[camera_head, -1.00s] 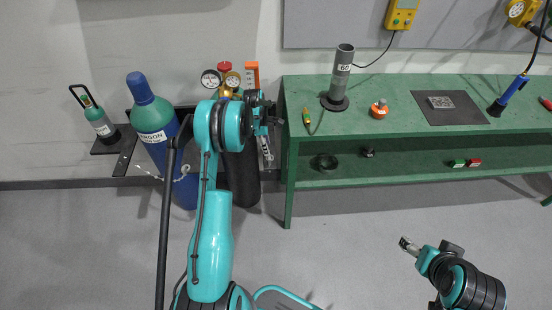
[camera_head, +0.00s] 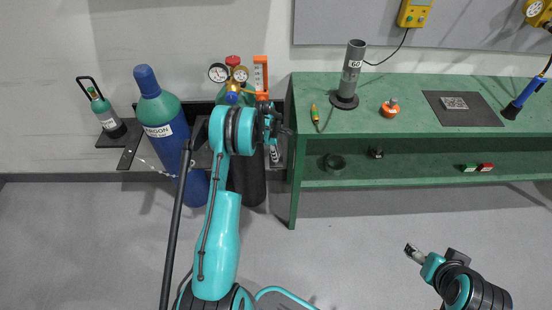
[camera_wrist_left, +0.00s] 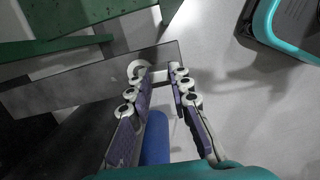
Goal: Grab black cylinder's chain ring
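The black cylinder (camera_head: 250,185) stands upright by the wall, left of the green bench, partly hidden behind my left arm. My left gripper (camera_head: 273,122) is in front of its upper part, near the bench's left end. In the left wrist view, the left gripper (camera_wrist_left: 160,74) is open, with a clear gap between its fingers. A pale ring-like shape (camera_wrist_left: 137,67) shows by the left fingertip against a grey plate (camera_wrist_left: 80,84); I cannot tell whether it is the chain ring. My right gripper (camera_head: 412,251) is low at the right, over the floor, too small to read.
The green bench (camera_head: 380,117) fills the right side, carrying a grey tube (camera_head: 353,75) and an orange object (camera_head: 390,107). A blue argon cylinder (camera_head: 165,130) with a chain stands left of my arm. Gauges (camera_head: 230,73) sit above the black cylinder. The front floor is open.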

